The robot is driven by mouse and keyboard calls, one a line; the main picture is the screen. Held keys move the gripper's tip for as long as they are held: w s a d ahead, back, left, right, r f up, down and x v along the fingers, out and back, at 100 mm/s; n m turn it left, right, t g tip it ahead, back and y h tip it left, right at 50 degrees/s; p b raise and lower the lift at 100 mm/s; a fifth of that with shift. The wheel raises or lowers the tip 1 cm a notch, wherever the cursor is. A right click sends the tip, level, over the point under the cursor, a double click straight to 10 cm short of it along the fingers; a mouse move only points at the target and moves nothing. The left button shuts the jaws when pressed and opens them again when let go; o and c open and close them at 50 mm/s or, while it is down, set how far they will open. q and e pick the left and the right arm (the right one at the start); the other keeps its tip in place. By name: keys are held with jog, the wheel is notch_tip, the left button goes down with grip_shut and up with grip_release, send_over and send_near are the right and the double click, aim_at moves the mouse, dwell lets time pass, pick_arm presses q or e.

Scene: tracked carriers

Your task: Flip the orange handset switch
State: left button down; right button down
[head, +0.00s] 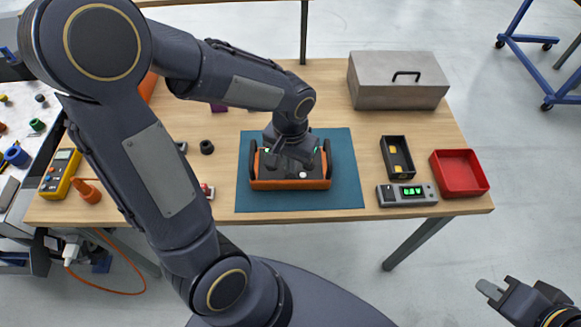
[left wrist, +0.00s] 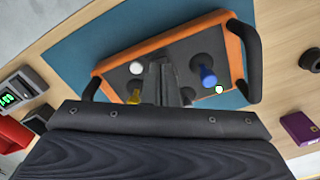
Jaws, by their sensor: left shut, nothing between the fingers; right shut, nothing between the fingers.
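The orange handset (head: 290,185) lies on a teal mat (head: 345,190) on the wooden table. It has a dark top panel and a black handle at each end. In the left wrist view the handset (left wrist: 160,41) shows a white button (left wrist: 136,68), a yellow lever (left wrist: 133,97), a blue lever (left wrist: 207,75) and a lit green light (left wrist: 219,89). My left gripper (head: 291,162) is shut and empty, over the panel; its fingers (left wrist: 161,72) show between the two levers and hide part of the panel. I cannot tell whether they touch it. My right gripper (head: 484,287) is shut and empty, off the table.
A grey toolbox (head: 398,92) stands at the back right. A black tray (head: 386,150), a red bin (head: 461,190) and a meter with a green display (head: 408,195) are at the right. A yellow multimeter (head: 60,174) is at the left. A black ring (head: 207,147) lies left of the mat.

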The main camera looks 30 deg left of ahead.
pick_arm(q)
jog(key=shift+f+b, duration=0.45)
jog(key=shift+f, duration=0.15)
dwell(0.3)
notch_tip(320, 180, up, 7)
jog(key=p, duration=0.6)
dwell(0.6)
jog(key=s+d+r+n+t+h, duration=0.1)
jog(key=s+r+t+h, duration=0.2)
jog(key=s+r, duration=0.6)
jog(key=s+t, duration=0.2)
jog(key=shift+s+r+t+h, duration=0.3)
jog(key=shift+s+h, duration=0.1)
